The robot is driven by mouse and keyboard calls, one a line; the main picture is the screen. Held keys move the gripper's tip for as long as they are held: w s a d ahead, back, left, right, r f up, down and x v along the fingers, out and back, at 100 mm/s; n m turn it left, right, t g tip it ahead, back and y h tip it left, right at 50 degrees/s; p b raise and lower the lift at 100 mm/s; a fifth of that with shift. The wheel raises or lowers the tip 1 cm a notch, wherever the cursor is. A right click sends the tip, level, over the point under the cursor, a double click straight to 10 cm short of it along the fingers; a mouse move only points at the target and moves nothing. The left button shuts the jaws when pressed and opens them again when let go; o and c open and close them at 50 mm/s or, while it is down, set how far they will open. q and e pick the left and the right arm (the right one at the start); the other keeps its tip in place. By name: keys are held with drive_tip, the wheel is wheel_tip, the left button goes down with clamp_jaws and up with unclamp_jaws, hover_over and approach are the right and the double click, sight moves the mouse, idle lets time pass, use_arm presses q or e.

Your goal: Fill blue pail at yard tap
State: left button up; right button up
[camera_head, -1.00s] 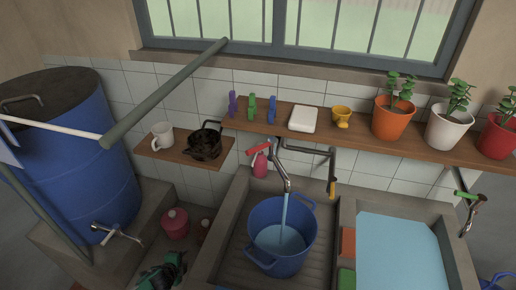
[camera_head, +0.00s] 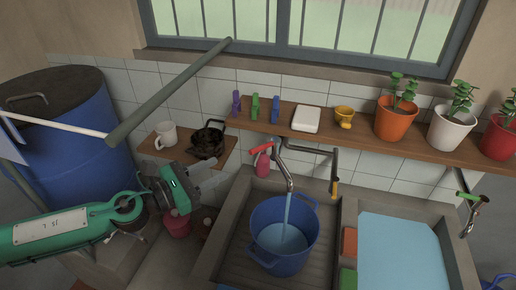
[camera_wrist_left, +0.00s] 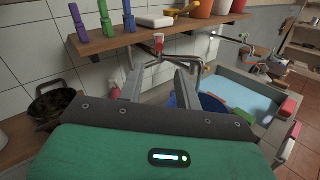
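The blue pail (camera_head: 267,221) stands upright in the left sink basin, with water in it. A stream runs into it from the metal yard tap (camera_head: 282,170), whose red handle (camera_head: 261,149) points left. My left gripper (camera_head: 214,175) is left of the tap and pail, apart from both, with its fingers toward the tap. In the left wrist view its fingers (camera_wrist_left: 157,82) are spread with nothing between them. The tap's red handle (camera_wrist_left: 158,40) shows ahead beyond them, and the pail (camera_wrist_left: 212,104) is partly hidden behind the right finger. My right gripper is not in view.
A shelf (camera_head: 367,128) with pegs, soap, a yellow cup and potted plants runs above the sink. A small shelf (camera_head: 172,155) holds a mug and dark pot near my left gripper. The right basin (camera_head: 400,250) holds water.

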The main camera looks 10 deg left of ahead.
sight(252, 150)
use_arm(q)
drive_tip(key=p+x, duration=0.6)
drive_tip(key=x, duration=0.5)
drive_tip(key=shift+w+d+r+p, duration=0.15)
drive_tip(key=shift+w+d+p, duration=0.1)
drive_tip(key=shift+w+p, duration=0.05)
drive_tip(key=shift+x, duration=0.9)
drive_tip(key=shift+c, duration=0.4)
clamp_jaws()
